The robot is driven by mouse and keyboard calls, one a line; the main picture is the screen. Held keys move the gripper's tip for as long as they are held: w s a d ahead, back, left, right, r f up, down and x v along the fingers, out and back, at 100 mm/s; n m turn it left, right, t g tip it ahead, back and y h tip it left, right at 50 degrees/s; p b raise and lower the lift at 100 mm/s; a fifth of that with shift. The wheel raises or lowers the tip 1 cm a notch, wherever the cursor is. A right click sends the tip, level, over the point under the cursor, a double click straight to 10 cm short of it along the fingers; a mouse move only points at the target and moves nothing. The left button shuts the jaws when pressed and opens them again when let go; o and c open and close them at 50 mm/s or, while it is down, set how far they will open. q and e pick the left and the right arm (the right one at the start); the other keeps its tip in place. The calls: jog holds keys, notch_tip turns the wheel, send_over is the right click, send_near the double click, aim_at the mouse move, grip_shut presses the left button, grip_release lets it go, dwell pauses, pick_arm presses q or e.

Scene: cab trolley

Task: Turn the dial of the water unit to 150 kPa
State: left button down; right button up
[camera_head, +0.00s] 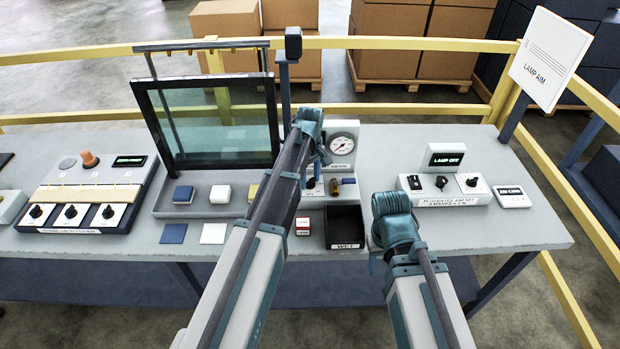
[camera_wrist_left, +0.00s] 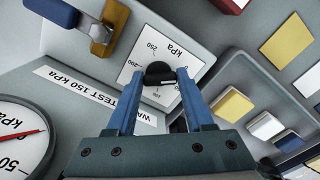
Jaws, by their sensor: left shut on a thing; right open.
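The water unit (camera_head: 318,201) stands at the back middle of the table, partly hidden by my left arm. Its dial (camera_wrist_left: 158,73) is a black knob on a white kPa plate (camera_wrist_left: 190,97); 200 and 250 show, and other marks are partly covered. My left gripper (camera_wrist_left: 157,75) is shut on the knob, one finger on each side. Which mark the knob points to cannot be read. A label (camera_wrist_left: 95,97) reads "TEST 150 kPa". The round gauge (camera_head: 342,144) has a red needle, also partly in the wrist view (camera_wrist_left: 22,140). My right gripper (camera_head: 376,250) is open and empty at the front.
A brass valve with a blue handle (camera_wrist_left: 101,34) sits close to the dial. A black "WET" tray (camera_head: 346,226) lies in front of the unit. A tray with a glass screen (camera_head: 215,125) stands left, a lamp control box (camera_head: 446,190) right.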

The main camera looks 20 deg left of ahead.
pick_arm(q)
jog(key=m, duration=0.9)
jog(key=shift+a+m, duration=0.15)
jog(key=shift+m, duration=0.25)
jog(key=m, duration=0.4)
jog(key=shift+w+m, duration=0.1)
jog(key=shift+m, duration=0.2)
jog(key=m, duration=0.4)
jog(key=shift+a+m, duration=0.1)
jog(key=shift+m, duration=0.2)
jog(key=m, duration=0.6)
jog(key=shift+w, duration=0.15)
jog(key=m, duration=0.5)
jog(key=shift+m, duration=0.4)
